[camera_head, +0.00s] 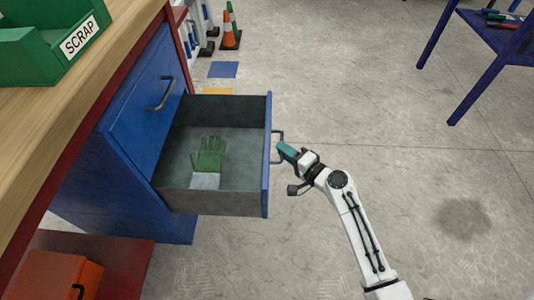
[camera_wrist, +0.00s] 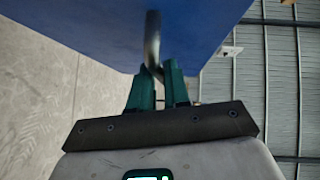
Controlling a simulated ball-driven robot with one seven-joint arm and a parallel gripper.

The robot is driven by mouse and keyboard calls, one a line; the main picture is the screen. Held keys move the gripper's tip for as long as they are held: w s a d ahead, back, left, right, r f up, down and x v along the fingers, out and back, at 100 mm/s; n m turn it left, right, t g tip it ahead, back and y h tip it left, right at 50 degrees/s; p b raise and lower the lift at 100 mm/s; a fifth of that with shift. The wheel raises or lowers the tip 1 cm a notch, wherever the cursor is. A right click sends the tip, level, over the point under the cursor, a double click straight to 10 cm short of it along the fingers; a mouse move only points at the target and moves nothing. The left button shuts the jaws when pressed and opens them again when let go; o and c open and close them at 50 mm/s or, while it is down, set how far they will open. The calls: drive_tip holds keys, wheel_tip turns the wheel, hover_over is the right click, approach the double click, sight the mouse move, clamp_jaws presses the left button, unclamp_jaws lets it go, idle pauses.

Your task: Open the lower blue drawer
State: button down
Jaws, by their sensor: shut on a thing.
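The lower blue drawer (camera_head: 266,180) is pulled well out of the blue cabinet in the head view. Its grey inside shows, with a green and white glove (camera_head: 208,158) lying on the bottom. My gripper (camera_head: 281,150) is at the outer side of the drawer front, shut on its metal handle (camera_head: 282,136). In the wrist view, the teal fingers of my gripper (camera_wrist: 158,78) close around the handle (camera_wrist: 152,42), under the blue drawer front (camera_wrist: 90,30). The upper blue drawer (camera_head: 142,110) is shut, with its own handle (camera_head: 160,93).
A wooden bench top (camera_head: 60,110) with a green scrap bin (camera_head: 45,45) lies above the cabinet. An orange box (camera_head: 50,278) sits at lower left. A traffic cone (camera_head: 229,30) stands at the back, and a blue table (camera_head: 490,35) at upper right.

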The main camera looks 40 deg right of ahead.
drive_tip(key=shift+s+d+f+b, duration=0.1)
drive_tip(key=shift+s+d+b, duration=0.2)
drive_tip(key=shift+s+d, duration=0.65)
drive_tip(key=c, duration=1.2)
unclamp_jaws()
drive_tip(key=shift+o, duration=0.2)
drive_tip(key=s+r+p, duration=0.1)
drive_tip(key=s, duration=0.9)
drive_tip(key=shift+s+r, duration=0.3)
drive_tip(key=shift+a, duration=0.1)
